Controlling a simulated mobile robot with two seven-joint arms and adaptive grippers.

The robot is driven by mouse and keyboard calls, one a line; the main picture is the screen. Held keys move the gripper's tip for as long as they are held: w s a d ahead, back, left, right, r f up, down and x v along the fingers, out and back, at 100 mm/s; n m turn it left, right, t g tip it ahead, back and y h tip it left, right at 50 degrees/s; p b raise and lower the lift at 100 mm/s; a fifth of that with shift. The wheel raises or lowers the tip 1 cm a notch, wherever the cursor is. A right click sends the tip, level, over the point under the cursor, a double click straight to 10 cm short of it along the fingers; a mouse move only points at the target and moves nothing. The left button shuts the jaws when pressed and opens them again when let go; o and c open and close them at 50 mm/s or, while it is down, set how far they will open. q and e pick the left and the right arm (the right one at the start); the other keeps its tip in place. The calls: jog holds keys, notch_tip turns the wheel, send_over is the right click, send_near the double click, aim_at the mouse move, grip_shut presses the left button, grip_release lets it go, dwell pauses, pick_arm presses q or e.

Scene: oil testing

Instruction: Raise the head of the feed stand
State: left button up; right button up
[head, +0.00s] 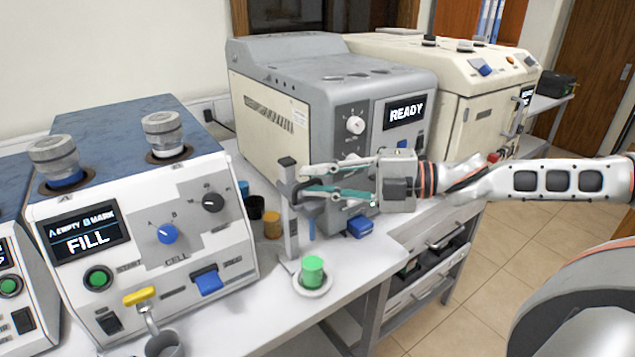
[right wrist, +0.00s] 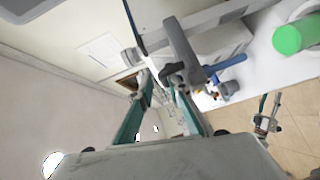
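The feed stand has a slim grey post (head: 291,235) rising from the bench, with a dark grey head (head: 296,192) partway up it. The stand's grey bar also shows in the right wrist view (right wrist: 182,48). A green cup (head: 313,270) sits on a round white dish (head: 313,288) at the stand's foot; the cup also shows in the right wrist view (right wrist: 296,37). My right gripper (head: 304,180) points left at the head, its teal fingers apart on either side of it. Whether they touch it is unclear.
A FILL-display machine (head: 140,230) stands left, and a grey READY-display machine (head: 335,100) stands behind the stand. Small jars (head: 272,226) and a blue block (head: 360,227) lie close by. The bench edge runs right of the dish.

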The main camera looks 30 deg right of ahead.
jog(key=shift+s+d, duration=0.1)
jog(key=shift+s, duration=0.1)
dwell(0.3)
jog(key=shift+s+d, duration=0.2)
jog(key=v, duration=1.1)
jog(key=shift+d, duration=0.15)
dwell(0.5)
